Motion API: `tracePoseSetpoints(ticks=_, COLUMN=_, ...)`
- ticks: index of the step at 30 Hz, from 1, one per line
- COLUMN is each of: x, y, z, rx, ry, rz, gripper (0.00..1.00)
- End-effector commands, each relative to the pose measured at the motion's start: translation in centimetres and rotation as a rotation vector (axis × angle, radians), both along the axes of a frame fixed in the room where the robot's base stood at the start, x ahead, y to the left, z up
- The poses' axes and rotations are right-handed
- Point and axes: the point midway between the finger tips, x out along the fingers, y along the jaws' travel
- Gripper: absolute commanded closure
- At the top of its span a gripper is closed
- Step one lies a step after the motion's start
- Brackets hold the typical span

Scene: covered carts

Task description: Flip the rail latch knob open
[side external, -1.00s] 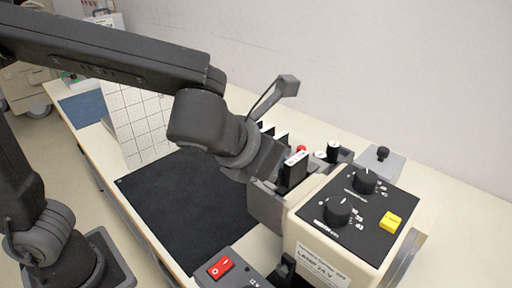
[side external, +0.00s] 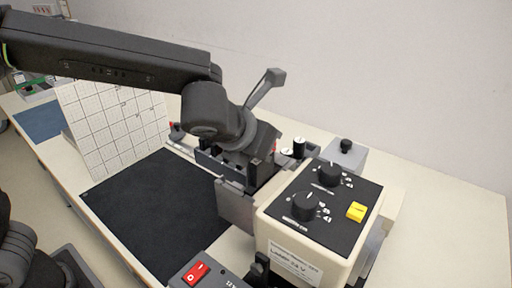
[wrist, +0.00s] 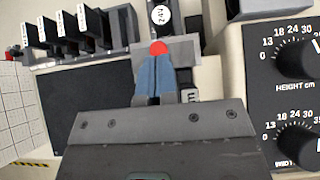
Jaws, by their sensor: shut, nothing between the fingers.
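A small red knob (wrist: 159,47), which looks like the rail latch knob, sits at the top centre of the wrist view, on a grey bracket. My gripper (wrist: 156,72) is shut and empty, its two bluish fingers side by side. Their tips lie just below the knob in that view, overlapping or very close to it; I cannot tell whether they touch. In the side external view my gripper hides most of the knob, and only a sliver of red (side external: 274,146) shows beside it. Which way the latch is set cannot be told.
A cream control box (side external: 305,240) with two dials and a yellow button (side external: 356,211) stands right of my gripper. A black cylinder (side external: 299,147) with a white top stands behind it. The black mat (side external: 145,205) is clear.

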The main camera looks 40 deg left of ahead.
Motion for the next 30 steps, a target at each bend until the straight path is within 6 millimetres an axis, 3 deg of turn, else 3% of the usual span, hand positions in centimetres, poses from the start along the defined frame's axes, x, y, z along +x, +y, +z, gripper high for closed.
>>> tracePoseSetpoints(ticks=9, x=0.4, y=0.0, z=-0.1, rx=0.001, ry=0.001, rz=0.001, gripper=1.0)
tracePoseSetpoints(ticks=14, x=-0.4, y=0.0, z=0.0, rx=0.0, ry=-0.001, rz=-0.001, gripper=1.0)
tracePoseSetpoints(ticks=20, x=-4.0, y=0.0, z=0.1, rx=-0.001, ry=0.0, rz=-0.004, gripper=1.0)
tracePoseSetpoints(ticks=30, x=-9.3, y=0.0, z=5.2, rx=-0.002, ry=-0.001, rz=-0.002, gripper=1.0)
